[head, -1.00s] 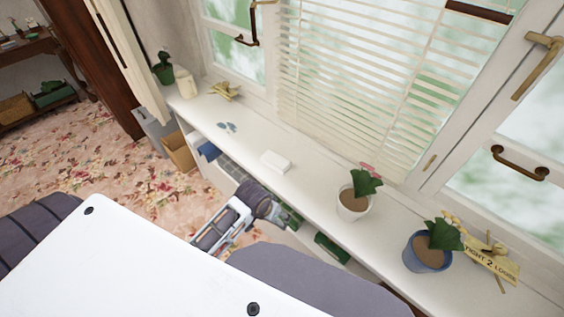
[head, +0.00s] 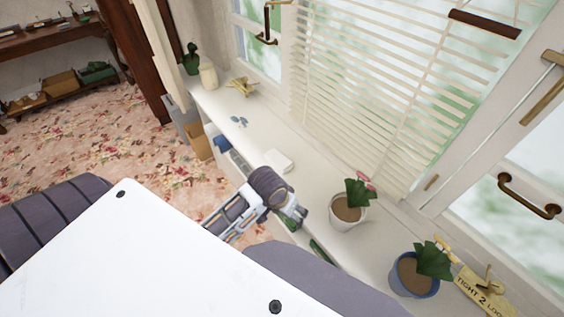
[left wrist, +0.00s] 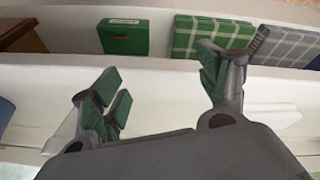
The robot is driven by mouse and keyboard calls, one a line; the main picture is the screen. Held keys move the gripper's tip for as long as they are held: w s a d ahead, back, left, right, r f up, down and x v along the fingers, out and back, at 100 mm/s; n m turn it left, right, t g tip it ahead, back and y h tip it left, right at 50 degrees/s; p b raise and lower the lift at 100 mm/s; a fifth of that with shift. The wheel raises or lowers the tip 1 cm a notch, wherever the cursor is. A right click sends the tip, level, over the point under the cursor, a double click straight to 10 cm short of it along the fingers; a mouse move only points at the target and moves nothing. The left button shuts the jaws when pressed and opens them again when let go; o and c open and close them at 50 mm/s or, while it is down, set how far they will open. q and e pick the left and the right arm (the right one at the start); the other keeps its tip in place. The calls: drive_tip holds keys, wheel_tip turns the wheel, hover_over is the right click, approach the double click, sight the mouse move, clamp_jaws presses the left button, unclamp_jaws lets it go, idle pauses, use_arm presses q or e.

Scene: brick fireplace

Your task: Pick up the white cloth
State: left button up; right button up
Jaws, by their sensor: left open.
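The white cloth (head: 279,160) looks like a small flat folded block on the white windowsill shelf in the head view. My left gripper (head: 292,217) is over the front edge of the shelf, nearer to me than the cloth, and apart from it in the picture. The left forearm and wrist hide part of the shelf front. In the left wrist view the left gripper (left wrist: 158,95) is open, its green-padded fingers spread wide with nothing held between them. Pale surfaces show beside the fingers there, but I cannot tell if any is the cloth. My right gripper is out of view.
A white-potted plant (head: 346,212) and a blue-potted plant (head: 415,275) stand on the shelf to the right. A cream jug (head: 208,77) and a cactus (head: 191,60) stand at the far left. A green box (left wrist: 124,38) and checked items (left wrist: 210,37) sit below the shelf top.

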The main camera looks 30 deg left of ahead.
use_arm(q)
drive_tip(key=shift+w+d+r+n, duration=0.15)
drive_tip(key=shift+w+d, duration=0.1)
drive_tip(key=shift+w, duration=0.15)
drive_tip(key=shift+w+d+r+n, duration=0.1)
drive_tip(key=shift+w+d+n, duration=0.05)
drive_tip(key=shift+w+d, duration=0.15)
drive_tip(key=shift+w+d+r+n+g, duration=0.15)
drive_tip(key=shift+w+n+g, duration=0.25)
drive_tip(key=shift+w, duration=0.65)
drive_tip(key=w+n, duration=0.1)
drive_tip(key=w+a, duration=0.1)
drive_tip(key=w+r+n, duration=0.1)
drive_tip(key=w, duration=0.1)
drive_tip(key=shift+w+a+n+g, duration=0.1)
drive_tip(key=shift+a+n+g, duration=0.1)
drive_tip(key=shift+n+g, duration=0.1)
drive_tip(key=w+a+n, duration=0.1)
drive_tip(key=w+a+r+n, duration=0.2)
drive_tip(key=w+a, duration=0.1)
drive_tip(key=shift+w+r+g, duration=0.1)
drive_tip(key=shift+r+g, duration=0.05)
drive_tip(key=shift+g, duration=0.15)
drive_tip(key=w+a+r+n+g+y, duration=0.1)
drive_tip(key=w+a+r+n, duration=0.4)
drive_tip(key=a+r+n, duration=0.3)
drive_tip(key=a, duration=0.3)
drive_tip(key=shift+w+a+r, duration=0.15)
drive_tip(key=shift+w+r, duration=0.1)
drive_tip(key=shift+w, duration=0.1)
